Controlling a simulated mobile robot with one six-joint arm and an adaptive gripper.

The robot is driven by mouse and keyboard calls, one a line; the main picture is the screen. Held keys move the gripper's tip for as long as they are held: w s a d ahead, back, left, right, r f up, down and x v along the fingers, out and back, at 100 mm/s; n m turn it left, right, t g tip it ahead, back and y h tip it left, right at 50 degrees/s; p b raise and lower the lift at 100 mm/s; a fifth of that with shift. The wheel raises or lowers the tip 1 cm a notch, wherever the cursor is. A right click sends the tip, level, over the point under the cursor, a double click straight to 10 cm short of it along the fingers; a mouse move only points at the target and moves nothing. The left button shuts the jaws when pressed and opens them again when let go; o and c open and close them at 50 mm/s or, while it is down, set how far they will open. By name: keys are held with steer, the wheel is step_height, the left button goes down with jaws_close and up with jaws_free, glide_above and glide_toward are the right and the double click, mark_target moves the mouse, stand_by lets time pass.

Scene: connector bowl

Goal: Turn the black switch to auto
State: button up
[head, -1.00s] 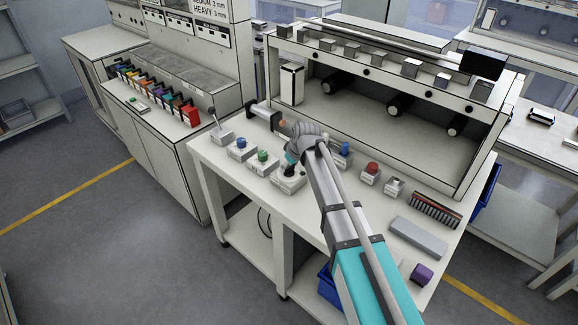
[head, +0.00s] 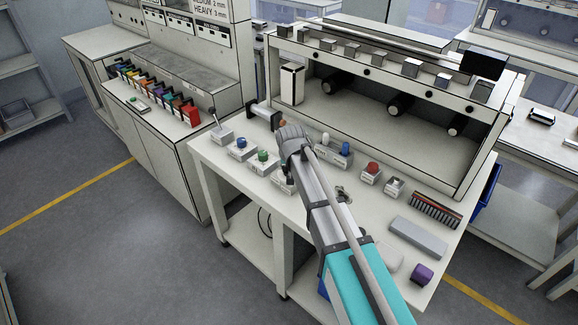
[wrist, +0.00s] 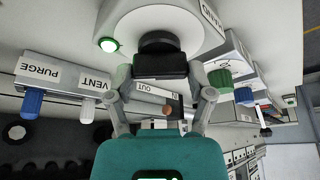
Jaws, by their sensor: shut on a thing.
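The black switch (wrist: 160,62) is a dark knob on a round white base (wrist: 185,22) at the top of the wrist view. A green light (wrist: 109,45) glows on this base. My gripper (wrist: 160,76) is shut on the black knob, one finger on each side. In the head view, the switch's box (head: 282,184) shows only partly, behind my arm. My arm hides the knob and the fingertips there. I cannot read which position the knob points to; a label at the base's edge is cut off.
Close by stand boxes with a green knob (head: 263,156), a blue knob (head: 241,143) and a red button (head: 372,167). The PURGE and VENT box (wrist: 62,75) is at the left of the wrist view.

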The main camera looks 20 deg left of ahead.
stand_by(0.3)
steer(key=o, duration=1.1)
steer(key=shift+n, duration=0.4)
